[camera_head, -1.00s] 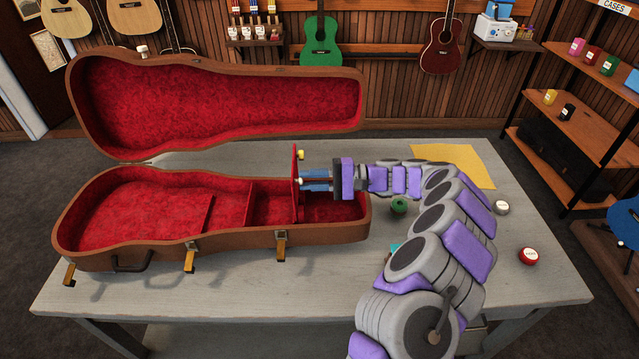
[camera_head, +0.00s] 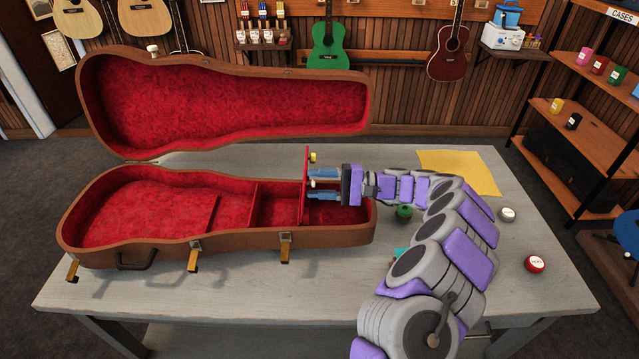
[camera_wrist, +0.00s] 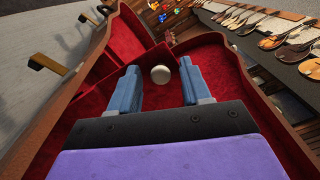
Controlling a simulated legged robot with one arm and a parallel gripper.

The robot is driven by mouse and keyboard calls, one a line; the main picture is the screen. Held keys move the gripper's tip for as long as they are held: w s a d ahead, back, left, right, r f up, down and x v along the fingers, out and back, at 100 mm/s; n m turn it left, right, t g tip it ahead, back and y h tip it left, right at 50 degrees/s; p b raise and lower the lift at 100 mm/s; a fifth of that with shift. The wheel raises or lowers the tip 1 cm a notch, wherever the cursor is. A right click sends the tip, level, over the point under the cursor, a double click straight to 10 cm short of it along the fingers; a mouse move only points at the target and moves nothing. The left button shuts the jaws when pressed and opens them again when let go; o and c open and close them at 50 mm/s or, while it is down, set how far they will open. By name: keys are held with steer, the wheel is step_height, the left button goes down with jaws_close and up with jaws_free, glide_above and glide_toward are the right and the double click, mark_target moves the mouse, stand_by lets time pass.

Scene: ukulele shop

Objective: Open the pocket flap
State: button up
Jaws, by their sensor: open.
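The pocket flap (camera_head: 305,190) is a thin red panel in the brown instrument case (camera_head: 225,250). It stands nearly upright, seen almost edge-on, leaning slightly right at the top. A pale round knob (camera_head: 313,184) is on its right side and also shows in the wrist view (camera_wrist: 160,74). My gripper (camera_head: 313,185) is open, its blue fingers on either side of the knob, with gaps visible in the wrist view (camera_wrist: 160,82). The fingertips reach close to the flap; I cannot tell whether they touch it. The pocket floor is partly hidden by my gripper.
The case lid (camera_head: 225,105) stands open at the back. Red dividers (camera_head: 252,205) cross the case.

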steer(key=d+p, duration=0.3)
steer(key=d, duration=1.4)
steer(key=shift+s+d+f, duration=0.2)
steer(key=shift+d+f, duration=0.05)
steer(key=shift+f, duration=0.1)
stand_by(0.5)
stand_by(0.4)
